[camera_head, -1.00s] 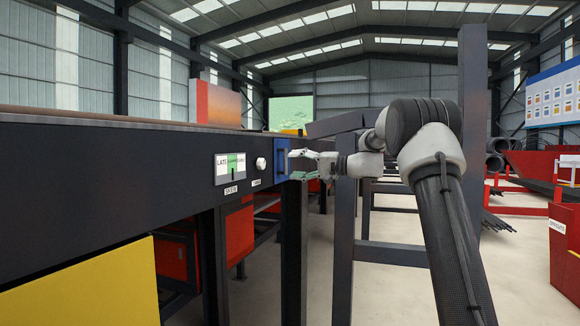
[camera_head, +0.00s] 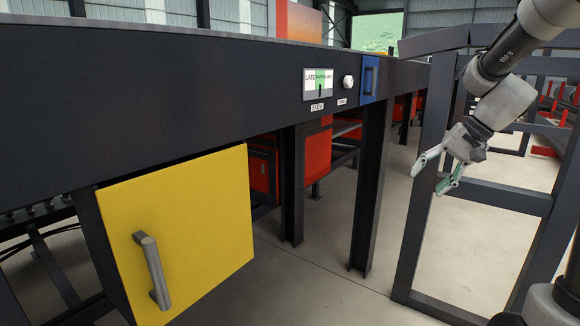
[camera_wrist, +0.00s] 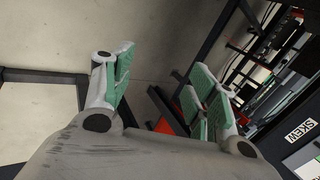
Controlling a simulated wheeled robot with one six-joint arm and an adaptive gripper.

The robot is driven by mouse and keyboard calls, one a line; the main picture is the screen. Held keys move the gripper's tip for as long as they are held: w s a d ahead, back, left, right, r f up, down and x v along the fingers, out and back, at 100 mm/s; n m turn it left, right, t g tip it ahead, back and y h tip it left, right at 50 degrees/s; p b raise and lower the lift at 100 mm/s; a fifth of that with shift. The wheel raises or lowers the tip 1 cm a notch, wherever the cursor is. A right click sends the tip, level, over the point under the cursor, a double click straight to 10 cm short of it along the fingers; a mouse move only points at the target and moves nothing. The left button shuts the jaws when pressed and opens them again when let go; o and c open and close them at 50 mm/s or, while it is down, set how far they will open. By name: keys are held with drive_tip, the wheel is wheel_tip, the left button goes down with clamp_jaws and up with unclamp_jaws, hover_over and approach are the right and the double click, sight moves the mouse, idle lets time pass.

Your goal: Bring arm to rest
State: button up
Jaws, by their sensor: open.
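My gripper (camera_head: 432,175) is on the right in the head view, empty, with its green-padded fingers spread apart and pointing down to the left. It hangs in front of a dark steel frame and touches nothing that I can see. In the wrist view, the two green-padded fingers of my gripper (camera_wrist: 163,90) stand wide apart with only floor and dark beams beyond them. My arm comes down from the upper right corner of the head view.
A yellow door (camera_head: 205,215) with a grey handle (camera_head: 152,270) hangs below. The steel frame (camera_head: 408,240) stands close at right.

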drive_tip(key=s+d+r+n+t+h, duration=0.1)
drive_tip(key=s+n+h, duration=0.4)
drive_tip(key=s, duration=1.9)
drive_tip(key=shift+s+r+n, duration=0.15)
drive_tip(key=shift+r+n, duration=0.15)
